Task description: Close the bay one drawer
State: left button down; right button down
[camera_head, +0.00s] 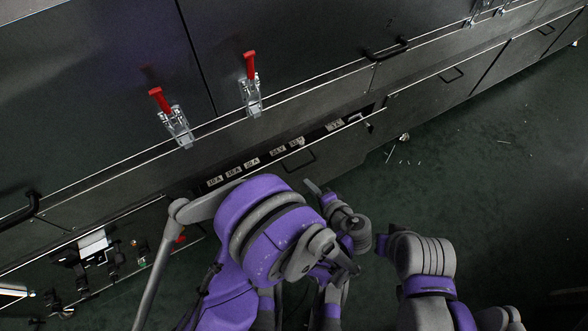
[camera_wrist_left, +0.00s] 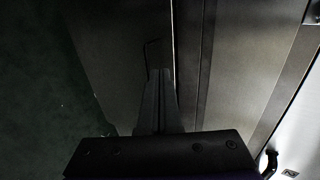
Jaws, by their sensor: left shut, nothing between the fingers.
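A drawer in the lower row of the dark cabinet stands partly open in the head view. Its dark front (camera_head: 345,150) has a black bar handle (camera_head: 300,163), and a strip of white labels (camera_head: 252,162) shows in the gap behind it. No marking names it as bay one. My left gripper (camera_head: 313,188) is just in front of and below this handle, largely hidden by my purple arm. In the left wrist view its fingers (camera_wrist_left: 159,85) are shut and empty, pointing along a dark panel with a thin handle (camera_wrist_left: 151,45). My right gripper is not visible.
Two red-handled clamps (camera_head: 175,119) (camera_head: 251,84) sit on the cabinet above. Closed lower fronts (camera_head: 450,80) continue right. Dark green floor (camera_head: 480,180) is open at right, with scattered light scraps.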

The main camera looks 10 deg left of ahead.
pick_arm(q)
jog(key=b, duration=0.2)
send_near(287, 157)
notch_tip(287, 157, down, 3)
jog(key=a, duration=0.1)
jog(key=w+a, duration=0.2)
jog(key=w, duration=0.1)
jog(key=shift+w+f, duration=0.25)
jog(key=shift+w+a, duration=0.3)
jog(key=shift+w, duration=0.05)
jog(key=shift+w+a, duration=0.75)
jog(key=shift+w, duration=0.35)
